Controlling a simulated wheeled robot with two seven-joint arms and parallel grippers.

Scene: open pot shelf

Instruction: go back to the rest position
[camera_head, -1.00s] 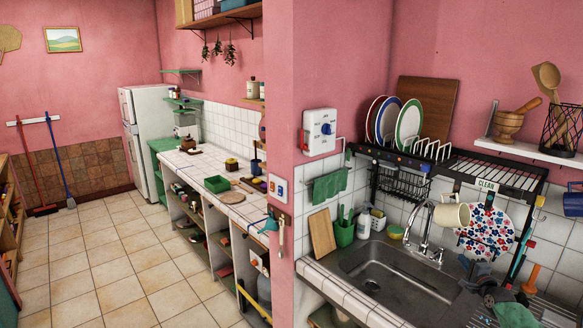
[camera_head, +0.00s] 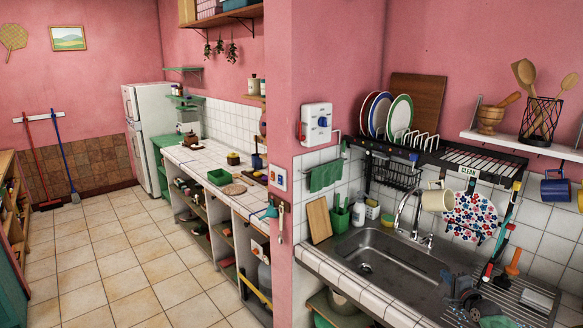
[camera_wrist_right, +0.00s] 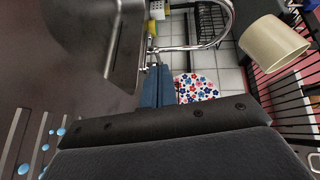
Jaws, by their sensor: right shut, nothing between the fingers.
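My right gripper (camera_head: 452,284) is low at the right in the head view, a dark grey-blue shape over the right end of the sink and the drainboard. Its blue fingers also show in the right wrist view (camera_wrist_right: 158,88), close together with nothing between them. My left gripper is not in view.
The steel sink (camera_head: 385,260) lies left of the gripper. A dish rack (camera_head: 470,157) holds plates above it. A cream mug (camera_head: 437,200) and a flowered item (camera_head: 470,217) hang below the rack. A blue mug (camera_head: 555,189) hangs at the right. The tiled floor (camera_head: 130,250) at left is clear.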

